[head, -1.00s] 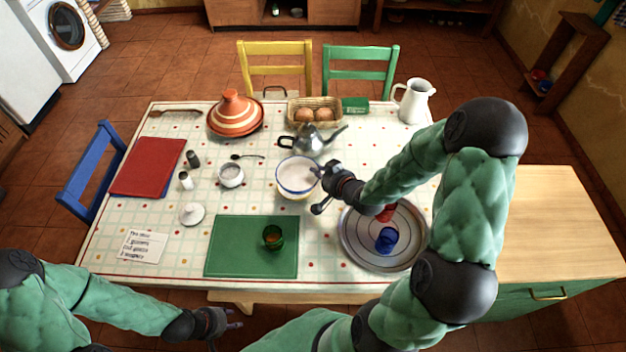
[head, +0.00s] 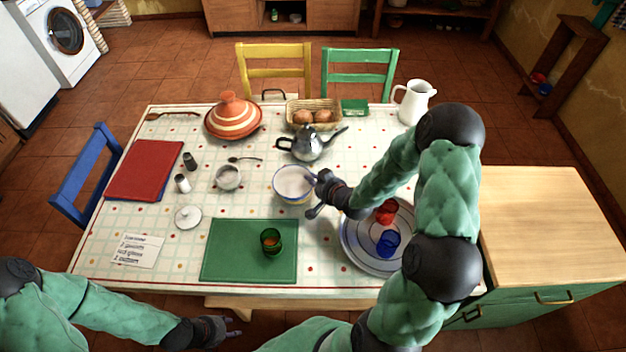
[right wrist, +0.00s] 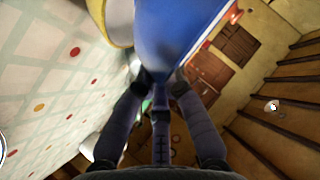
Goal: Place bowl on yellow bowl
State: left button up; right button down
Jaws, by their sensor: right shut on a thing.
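The blue bowl (head: 294,181), white inside with a blue rim, is at the middle of the table in the head view. My right gripper (head: 313,195) is shut on the blue bowl's right side. In the right wrist view the blue bowl (right wrist: 180,30) fills the top between the fingertips (right wrist: 160,85), with the yellow bowl (right wrist: 112,22) close against its left. Whether the blue bowl rests on it is hidden. My left gripper (head: 235,327) is open and empty, off the table's front edge.
A grey teapot (head: 308,143) stands just behind the bowls, and a sugar bowl (head: 228,177) is to their left. A round tray (head: 352,243) with red and blue cups is at the right. A green mat (head: 222,250) holding a green cup lies in front.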

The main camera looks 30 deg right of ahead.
jog(key=shift+f+b, duration=0.45)
jog(key=shift+f, duration=0.1)
jog(key=c, duration=1.3)
grip_release()
jog(key=shift+c, duration=0.2)
jog(key=shift+r+p, duration=0.55)
jog(key=shift+r, duration=0.1)
jog(key=p+v, duration=0.2)
jog(key=v, duration=1)
jog(key=shift+f, duration=0.1)
